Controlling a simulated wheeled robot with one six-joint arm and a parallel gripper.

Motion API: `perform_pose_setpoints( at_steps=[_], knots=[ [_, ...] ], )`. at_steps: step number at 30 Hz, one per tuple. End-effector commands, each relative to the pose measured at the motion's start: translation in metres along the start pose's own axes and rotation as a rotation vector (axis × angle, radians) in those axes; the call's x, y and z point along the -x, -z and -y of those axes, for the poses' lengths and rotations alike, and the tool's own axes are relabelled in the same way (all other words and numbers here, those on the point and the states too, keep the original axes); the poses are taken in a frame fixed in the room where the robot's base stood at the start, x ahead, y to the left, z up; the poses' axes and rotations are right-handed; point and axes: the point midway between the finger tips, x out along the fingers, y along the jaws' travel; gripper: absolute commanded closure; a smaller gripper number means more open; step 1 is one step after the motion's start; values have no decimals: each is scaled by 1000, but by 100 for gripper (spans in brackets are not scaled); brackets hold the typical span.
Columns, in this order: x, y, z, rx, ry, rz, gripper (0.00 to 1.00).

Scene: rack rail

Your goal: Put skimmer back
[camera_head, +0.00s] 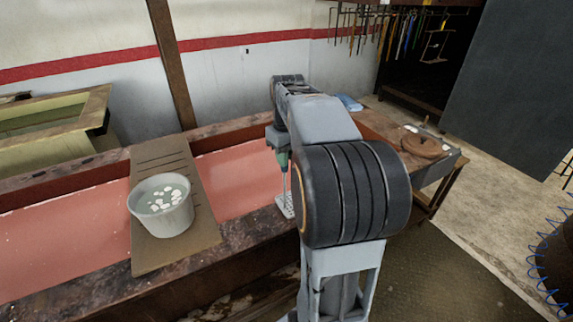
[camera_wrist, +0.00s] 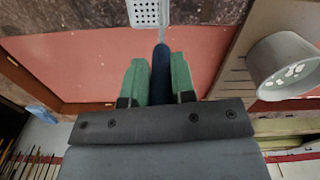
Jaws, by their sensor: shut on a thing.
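The skimmer has a perforated metal head (camera_wrist: 146,12) and a dark blue handle (camera_wrist: 161,75). My gripper (camera_wrist: 159,62) has green fingers, one on each side of the handle, and is shut on it. In the head view the skimmer's perforated head (camera_head: 285,206) hangs low below my gripper (camera_head: 282,158), near the front edge of the red trough. My arm hides part of the skimmer there. A rail (camera_head: 400,8) at the back right carries several hanging tools; single hooks are too small to tell apart.
A white bucket (camera_head: 160,224) with pale pieces in it stands on a board (camera_head: 160,258) across the red-lined trough (camera_head: 60,245), left of my arm. A round brown object (camera_head: 424,147) and a blue cloth-like thing (camera_head: 349,103) lie to the right. A dark panel (camera_head: 515,90) stands far right.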

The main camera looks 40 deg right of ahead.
Motion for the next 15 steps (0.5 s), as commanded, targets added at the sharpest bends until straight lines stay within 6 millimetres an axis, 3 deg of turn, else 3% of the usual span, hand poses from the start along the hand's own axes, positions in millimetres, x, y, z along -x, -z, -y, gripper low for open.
perform_pose_setpoints(
  at_steps=[9,15],
  knots=[
    [-35,6,-3,0,1,2,100],
    [-39,6,-3,0,0,0,100]
  ],
)
